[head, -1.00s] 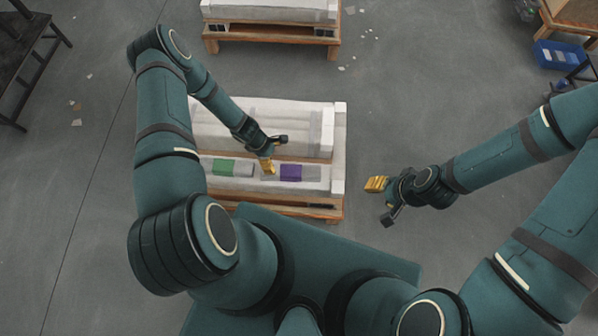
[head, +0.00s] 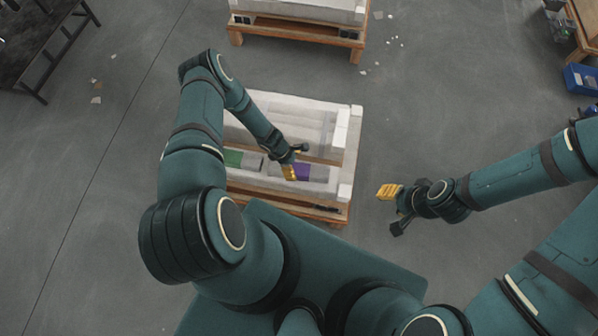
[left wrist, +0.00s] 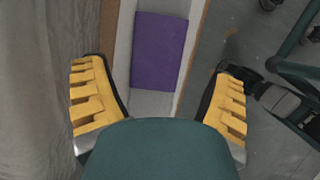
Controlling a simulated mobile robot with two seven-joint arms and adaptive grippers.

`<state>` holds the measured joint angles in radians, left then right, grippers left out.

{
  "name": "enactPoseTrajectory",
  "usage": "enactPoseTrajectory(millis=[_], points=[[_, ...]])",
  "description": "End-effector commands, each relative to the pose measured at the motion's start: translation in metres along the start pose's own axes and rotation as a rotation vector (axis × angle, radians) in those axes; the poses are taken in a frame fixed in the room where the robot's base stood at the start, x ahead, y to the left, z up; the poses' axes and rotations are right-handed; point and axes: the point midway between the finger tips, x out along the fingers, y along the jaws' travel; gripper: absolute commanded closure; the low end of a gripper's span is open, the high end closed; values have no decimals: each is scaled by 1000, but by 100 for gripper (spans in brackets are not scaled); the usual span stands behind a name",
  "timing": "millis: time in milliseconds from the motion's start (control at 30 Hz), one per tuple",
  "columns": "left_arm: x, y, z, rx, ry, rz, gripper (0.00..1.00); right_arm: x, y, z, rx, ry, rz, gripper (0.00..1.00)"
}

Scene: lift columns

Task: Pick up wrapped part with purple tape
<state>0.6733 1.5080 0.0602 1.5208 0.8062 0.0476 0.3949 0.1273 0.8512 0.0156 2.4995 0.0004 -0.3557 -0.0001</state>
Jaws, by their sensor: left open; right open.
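The part with purple tape (head: 302,171) lies in a white tray-like recess on the pallet, in the head view just right of my left gripper (head: 291,172). In the left wrist view its purple band (left wrist: 160,50) shows ahead, between the lines of the yellow fingers. My left gripper (left wrist: 160,105) is open with nothing between its fingers. It is above the part; whether it touches is not clear. A green-taped part (head: 233,158) lies to the left in the same recess, partly hidden by my arm. My right gripper (head: 390,192) is open and empty, off to the right of the pallet.
The wooden pallet (head: 318,212) carries white foam packing (head: 343,125) with raised blocks at its right edge. Another loaded pallet (head: 300,32) stands behind. A dark table (head: 35,40) is at the far left, a blue bin (head: 580,78) at the far right.

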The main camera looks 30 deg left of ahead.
Motion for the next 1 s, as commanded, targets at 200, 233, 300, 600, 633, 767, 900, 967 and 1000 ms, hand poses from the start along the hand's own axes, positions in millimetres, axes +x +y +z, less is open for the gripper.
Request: enactPoseTrajectory(millis=[200, 233, 300, 600, 633, 767, 900, 967, 1000], points=[[31, 2, -2, 3, 1, -1, 15, 13, 5, -1, -1, 6, 0, 53], [35, 3, -2, 3, 1, -1, 15, 15, 6, -1, -1, 7, 0, 53], [44, 2, -2, 1, 0, -2, 15, 17, 6, -2, -1, 8, 0, 53], [50, 3, -1, 2, 1, -1, 15, 18, 7, -2, -1, 10, 1, 53], [50, 3, -1, 2, 1, -1, 15, 18, 7, -2, -1, 10, 1, 53], [50, 3, -1, 1, 1, -1, 47, 18, 7, -2, -1, 10, 0, 53], [50, 3, -1, 1, 1, -1, 79, 18, 7, -2, -1, 10, 0, 53], [50, 3, -1, 1, 1, -1, 79, 18, 7, -2, -1, 10, 0, 53], [50, 4, -1, 2, 0, 0, 79, 18, 7, -2, -1, 10, 0, 53]])
